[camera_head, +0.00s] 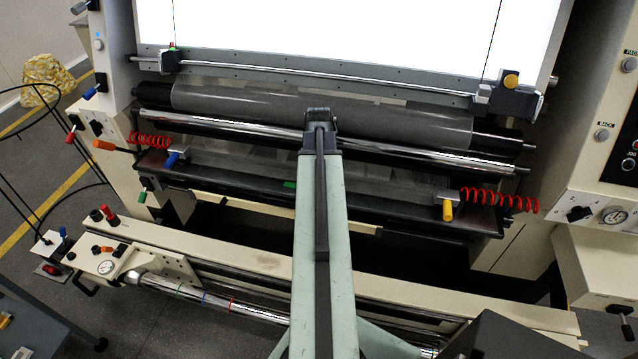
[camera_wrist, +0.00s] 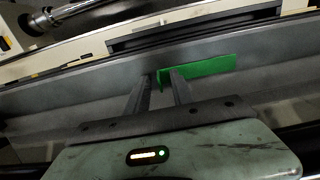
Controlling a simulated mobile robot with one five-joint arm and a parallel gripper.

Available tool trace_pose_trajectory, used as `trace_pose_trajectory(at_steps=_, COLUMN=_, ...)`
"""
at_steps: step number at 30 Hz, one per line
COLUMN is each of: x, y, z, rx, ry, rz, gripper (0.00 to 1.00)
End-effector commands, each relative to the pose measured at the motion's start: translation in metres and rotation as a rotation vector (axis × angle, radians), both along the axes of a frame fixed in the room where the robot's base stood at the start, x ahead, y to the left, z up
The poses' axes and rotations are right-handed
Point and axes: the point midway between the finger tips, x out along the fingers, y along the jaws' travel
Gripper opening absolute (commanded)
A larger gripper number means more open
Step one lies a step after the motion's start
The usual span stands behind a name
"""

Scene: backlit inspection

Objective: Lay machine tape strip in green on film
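The green tape strip (camera_wrist: 208,69) lies along a dark grey bar in the wrist view. Its left end reaches behind and between my fingertips. A small piece of green (camera_head: 289,184) shows in the head view on the dark bar, just left of my arm. My gripper (camera_wrist: 160,82) has its two fingers apart, with a narrow gap at the strip's left end; I see no clear grip on it. In the head view my arm hides the gripper. A greyish, film-like sheet (camera_head: 375,185) seems to lie across the bar; its edges are unclear.
A large grey roller (camera_head: 250,102) and a shiny rod (camera_head: 230,127) run behind the bar. Red coiled hoses (camera_head: 500,201) with clamps sit at both bar ends. A bright white panel (camera_head: 330,30) stands behind. A cream beam (camera_head: 260,262) crosses in front.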

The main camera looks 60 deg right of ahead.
Motion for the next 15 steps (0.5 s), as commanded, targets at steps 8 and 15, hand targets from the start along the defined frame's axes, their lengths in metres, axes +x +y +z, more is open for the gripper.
trace_pose_trajectory(at_steps=8, x=0.0, y=0.0, z=0.001, rx=0.0, ry=0.0, rz=0.0, gripper=0.28)
trace_pose_trajectory(at_steps=15, x=0.0, y=0.0, z=0.028, rx=0.0, ry=0.0, rz=0.0, gripper=0.28)
